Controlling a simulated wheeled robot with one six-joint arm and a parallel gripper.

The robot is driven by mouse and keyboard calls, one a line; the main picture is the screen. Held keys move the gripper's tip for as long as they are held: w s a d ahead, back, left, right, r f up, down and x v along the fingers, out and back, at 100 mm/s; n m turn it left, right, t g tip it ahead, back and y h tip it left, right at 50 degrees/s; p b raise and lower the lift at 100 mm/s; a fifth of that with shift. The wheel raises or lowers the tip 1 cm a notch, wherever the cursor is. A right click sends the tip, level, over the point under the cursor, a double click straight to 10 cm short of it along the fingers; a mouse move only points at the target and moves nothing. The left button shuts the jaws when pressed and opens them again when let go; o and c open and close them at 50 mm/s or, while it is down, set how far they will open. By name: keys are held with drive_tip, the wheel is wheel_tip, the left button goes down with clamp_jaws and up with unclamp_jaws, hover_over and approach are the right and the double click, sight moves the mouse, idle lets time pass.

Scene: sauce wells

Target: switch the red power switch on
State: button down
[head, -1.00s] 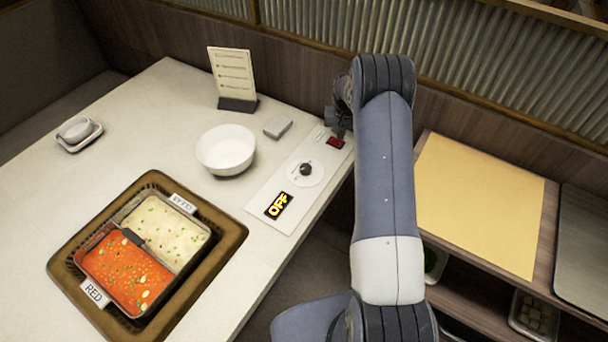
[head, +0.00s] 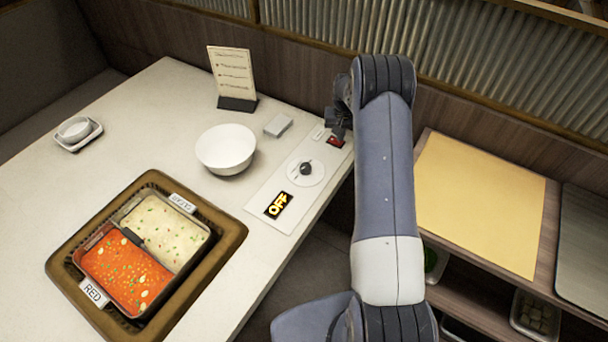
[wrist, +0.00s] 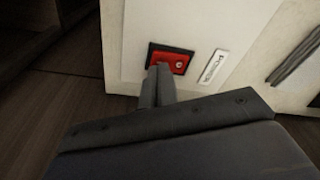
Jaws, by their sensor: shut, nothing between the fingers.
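The red power switch (head: 335,141) sits in a dark frame at the far end of the white control panel (head: 262,187). In the wrist view the switch (wrist: 170,60) is beside a label reading POWER (wrist: 213,67). My gripper (wrist: 159,68) is shut and empty, its fingertips at the switch's lower left part and covering some of it. I cannot tell whether they touch it. In the head view my gripper (head: 338,130) is right at the switch. The panel's display (head: 278,205) reads OFF. A round dial with a dark knob (head: 306,169) lies between display and switch.
A white bowl (head: 226,149), a small grey box (head: 278,125) and a menu stand (head: 233,79) are left of the panel. A two-part pot (head: 126,268) of red and pale soup is sunk in the table. A side counter (head: 546,215) stands at right.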

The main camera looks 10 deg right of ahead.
drive_tip(key=shift+f+b, duration=0.4)
drive_tip(key=shift+f, duration=0.15)
drive_tip(key=shift+r+p, duration=1.45)
drive_tip(key=shift+r, duration=2.1)
drive_tip(key=shift+f, duration=0.15)
wheel_tip(320, 180, down, 7)
drive_tip(key=b, duration=0.3)
drive_tip(key=shift+r, duration=0.25)
